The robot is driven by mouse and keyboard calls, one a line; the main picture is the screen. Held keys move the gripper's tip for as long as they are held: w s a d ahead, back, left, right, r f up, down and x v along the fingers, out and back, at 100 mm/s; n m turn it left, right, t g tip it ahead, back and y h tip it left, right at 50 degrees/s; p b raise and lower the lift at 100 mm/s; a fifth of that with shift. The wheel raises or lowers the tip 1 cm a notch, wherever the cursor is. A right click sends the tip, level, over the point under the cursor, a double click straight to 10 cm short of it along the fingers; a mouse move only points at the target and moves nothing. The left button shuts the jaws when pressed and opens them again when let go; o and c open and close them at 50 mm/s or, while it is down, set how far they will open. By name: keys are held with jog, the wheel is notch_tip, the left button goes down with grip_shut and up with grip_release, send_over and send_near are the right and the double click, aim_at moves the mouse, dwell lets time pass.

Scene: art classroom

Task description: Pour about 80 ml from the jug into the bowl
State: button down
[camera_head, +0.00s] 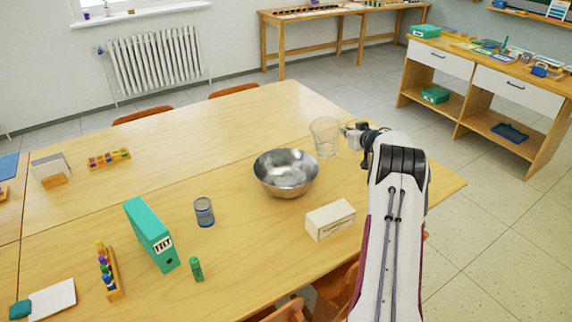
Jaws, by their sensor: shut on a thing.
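A clear glass jug (325,136) is beside the bowl, near the table's far right edge. It looks close to upright, and I cannot tell whether it touches the table. Any liquid in it is too faint to make out. A shiny metal bowl (286,173) stands on the table, left of and nearer than the jug. The part of its inside that shows looks empty. My gripper (350,134) reaches in from the right and is shut on the jug's right side, at the handle. My wrist partly hides the fingers.
A white box (330,219) lies in front of the bowl. A blue glass (204,212), a teal binder (151,234) and a green glue stick (196,269) stand to the left. The wooden table (215,130) is bare behind the bowl.

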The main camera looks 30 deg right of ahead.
jog(key=shift+d+f+m+y+p, duration=0.35)
jog(key=shift+f+m+p, duration=0.15)
jog(key=shift+f, duration=0.2)
jog(key=shift+s+f, duration=0.1)
jog(key=shift+f, duration=0.1)
jog(key=shift+r, duration=0.1)
dwell(0.3)
